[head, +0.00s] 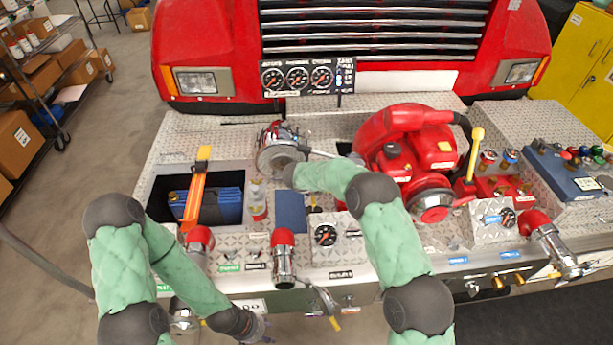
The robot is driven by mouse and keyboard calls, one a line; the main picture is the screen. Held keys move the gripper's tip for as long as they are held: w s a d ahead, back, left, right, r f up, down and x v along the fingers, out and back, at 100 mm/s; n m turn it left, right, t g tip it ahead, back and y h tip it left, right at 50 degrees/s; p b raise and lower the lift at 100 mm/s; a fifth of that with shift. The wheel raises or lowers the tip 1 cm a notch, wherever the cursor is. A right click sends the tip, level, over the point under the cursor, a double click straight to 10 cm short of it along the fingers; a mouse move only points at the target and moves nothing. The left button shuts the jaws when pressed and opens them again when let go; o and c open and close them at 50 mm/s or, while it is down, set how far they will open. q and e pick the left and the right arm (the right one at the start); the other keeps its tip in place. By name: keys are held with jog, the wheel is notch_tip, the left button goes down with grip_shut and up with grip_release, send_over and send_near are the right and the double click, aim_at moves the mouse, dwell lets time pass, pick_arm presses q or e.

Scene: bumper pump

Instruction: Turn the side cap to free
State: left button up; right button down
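Several red-topped chrome caps or fittings sit along the bumper deck: one at left (200,238), one in the middle (284,240) and one at right on a chrome outlet (537,224). I cannot tell which is the side cap. My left gripper (258,330) is low in front of the bumper, right of a round chrome fitting (184,316). Its fingers are small and dark, so its opening is unclear. My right arm reaches up and left across the deck.
A red pump engine (410,150) stands right of my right arm. A blue battery (215,205) sits in a recess with an orange strap. A gauge panel (308,78) stands behind. A chrome valve with a yellow-tipped handle (325,302) hangs at the front edge. Shelves stand far left.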

jog(key=shift+w+r+g+p, duration=0.5)
jog(key=shift+g+p, duration=0.1)
jog(key=shift+p, duration=2.4)
jog(key=shift+w+g+p, duration=0.15)
jog(key=shift+g+p, duration=0.25)
jog(key=shift+p, duration=0.4)
jog(key=shift+w, duration=0.2)
jog(key=shift+w+f+g+b, duration=0.1)
jog(key=shift+w+g+b, duration=0.25)
jog(key=shift+g+b, duration=0.6)
jog(key=shift+w+b, duration=0.15)
jog(key=shift+b, duration=0.85)
jog(key=shift+r+g+b, duration=0.2)
jog(key=shift+g+b, duration=0.05)
jog(key=shift+b, duration=0.15)
jog(key=c, duration=1.1)
grip_release()
